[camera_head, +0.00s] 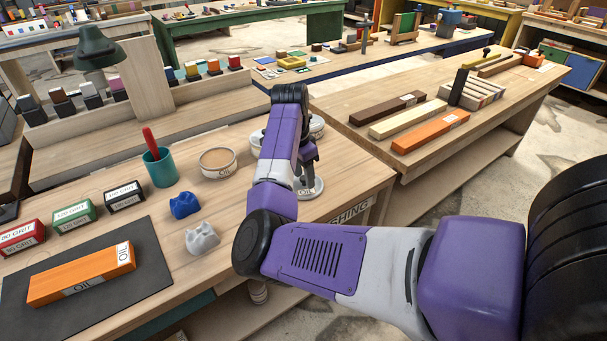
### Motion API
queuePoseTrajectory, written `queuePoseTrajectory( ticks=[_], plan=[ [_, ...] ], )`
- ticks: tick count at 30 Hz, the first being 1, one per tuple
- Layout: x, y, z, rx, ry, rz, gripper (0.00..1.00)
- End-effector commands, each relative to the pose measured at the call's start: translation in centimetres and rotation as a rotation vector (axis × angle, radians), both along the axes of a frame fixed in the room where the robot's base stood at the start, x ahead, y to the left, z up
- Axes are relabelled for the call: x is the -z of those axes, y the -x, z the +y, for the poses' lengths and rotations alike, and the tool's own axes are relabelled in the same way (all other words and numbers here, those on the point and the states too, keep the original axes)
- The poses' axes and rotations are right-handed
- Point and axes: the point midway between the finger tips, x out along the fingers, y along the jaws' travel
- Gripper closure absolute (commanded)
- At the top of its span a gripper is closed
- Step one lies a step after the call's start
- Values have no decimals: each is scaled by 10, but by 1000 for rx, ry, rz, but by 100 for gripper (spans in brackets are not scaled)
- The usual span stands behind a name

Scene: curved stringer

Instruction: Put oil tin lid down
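The oil tin lid (311,191) is a round, pale grey disc marked OIL at the table's right part, near its front edge. My gripper (306,178) points down at the lid, with its dark fingers at or just over the lid's top. My purple arm hides part of the gripper, so I cannot tell whether the fingers are closed on the lid or whether the lid touches the table. The open oil tin (218,163), white with tan contents and marked OIL, stands on the table left of my arm.
Other pale tins (316,127) stand partly behind my arm. A blue crumpled cloth (185,205) and a grey one (202,239) lie left of my arm. A teal cup (160,167), grit boxes (124,195) and an orange OIL block (82,274) on a dark mat (142,284) are farther left.

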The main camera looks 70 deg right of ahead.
Motion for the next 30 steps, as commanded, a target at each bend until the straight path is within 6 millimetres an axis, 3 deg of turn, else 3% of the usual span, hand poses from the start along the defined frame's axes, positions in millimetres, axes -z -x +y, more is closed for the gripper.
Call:
queuePoseTrajectory(
  ticks=[11,24,30],
  plan=[
    [-11,-1,0,0,2,-1,54],
    [-94,-7,11,1,2,-3,54],
    [-117,-9,14,0,1,-1,54]
  ],
)
